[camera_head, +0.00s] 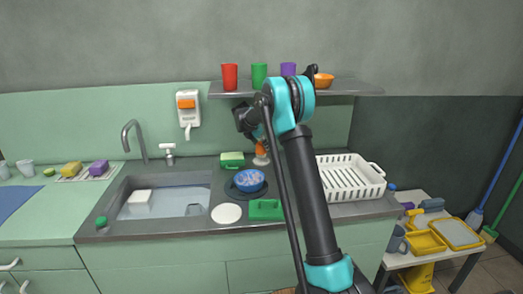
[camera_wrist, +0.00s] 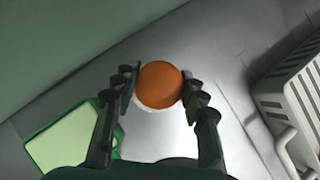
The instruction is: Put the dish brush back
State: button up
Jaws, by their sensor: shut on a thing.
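The dish brush (camera_wrist: 160,85) shows in the wrist view as a round orange top with a white part partly visible beneath it. My gripper (camera_wrist: 158,78) is shut on it, one finger on each side. In the head view the orange part (camera_head: 261,149) shows below my wrist, at the back of the counter, with white under it. My arm partly covers this spot. I cannot tell whether the brush touches the counter or a holder.
A green-and-yellow item (camera_head: 232,159) stands just left of the brush. A blue bowl (camera_head: 249,180) is in front. A white dish rack (camera_head: 350,178) stands to the right, and a shelf with cups (camera_head: 345,88) hangs above. The sink (camera_head: 165,200) is at left.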

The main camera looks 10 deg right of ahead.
jog(key=shift+d+f, duration=0.1)
jog(key=shift+f, duration=1.1)
jog(key=shift+f, duration=0.1)
jog(key=o, duration=1.2)
jog(key=v, duration=0.4)
jog(key=shift+s+r, duration=0.1)
jog(key=shift+r, duration=0.3)
jog(key=s+a, duration=0.8)
jog(key=s, duration=0.1)
jog(key=shift+a, duration=0.35)
jog(key=shift+r, duration=0.15)
